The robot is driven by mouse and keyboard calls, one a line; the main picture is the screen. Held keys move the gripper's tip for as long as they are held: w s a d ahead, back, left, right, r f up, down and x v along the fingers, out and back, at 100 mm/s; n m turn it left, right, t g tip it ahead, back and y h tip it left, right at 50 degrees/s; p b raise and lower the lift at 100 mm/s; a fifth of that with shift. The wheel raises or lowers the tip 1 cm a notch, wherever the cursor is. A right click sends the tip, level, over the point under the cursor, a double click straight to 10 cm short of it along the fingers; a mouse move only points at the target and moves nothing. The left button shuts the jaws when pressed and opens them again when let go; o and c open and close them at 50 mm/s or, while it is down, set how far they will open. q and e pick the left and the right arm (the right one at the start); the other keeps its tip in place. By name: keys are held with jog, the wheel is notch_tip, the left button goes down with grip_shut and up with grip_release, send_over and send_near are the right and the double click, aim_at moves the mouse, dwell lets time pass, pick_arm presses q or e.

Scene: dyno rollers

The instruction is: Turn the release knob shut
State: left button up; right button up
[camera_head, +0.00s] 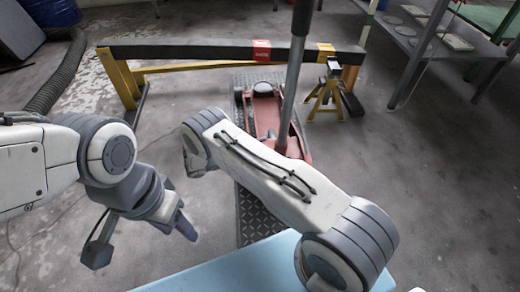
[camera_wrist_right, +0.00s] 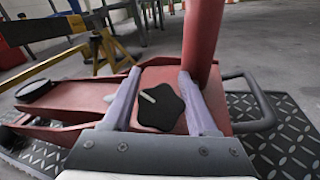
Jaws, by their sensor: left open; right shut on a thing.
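The release knob (camera_wrist_right: 160,108) is a black, lobed knob with a white mark pointing to the upper left in the right wrist view. It sits on the red floor jack (camera_wrist_right: 75,95), beside the foot of the jack's handle (camera_wrist_right: 203,40). My right gripper (camera_wrist_right: 160,100) has one finger on each side of the knob and is shut on it. In the head view the jack (camera_head: 267,110) shows beyond my right arm, which hides the knob and the right fingertips. My left gripper (camera_head: 143,240) is open and empty, away from the jack.
The jack rests on a diamond-plate strip (camera_head: 246,225). A dark beam with a yellow frame (camera_head: 120,78) crosses behind it. A yellow jack stand (camera_head: 328,98) is at the back right, and a metal shelf (camera_head: 420,45) beyond. The floor at right is clear.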

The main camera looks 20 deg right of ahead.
jog(key=m+g, duration=0.1)
jog(key=m+g+b, duration=0.1)
jog(key=m, duration=0.1)
jog(key=m+g+y, duration=0.1)
jog(key=g, duration=0.1)
jog(key=shift+s+a+f+m+b, duration=0.1)
jog(key=shift+s+f+m+b, duration=0.2)
jog(key=shift+s, duration=0.05)
jog(key=shift+s+a+m+g+y+b, duration=0.1)
jog(key=shift+s+m+g+y+b, duration=0.1)
jog(key=shift+m+g+y, duration=0.4)
jog(key=shift+s+m+g+y+b, duration=0.1)
jog(key=shift+m+g+y+b, duration=0.2)
jog(key=shift+m, duration=0.5)
jog(key=o, duration=1.4)
jog(key=shift+c, duration=0.2)
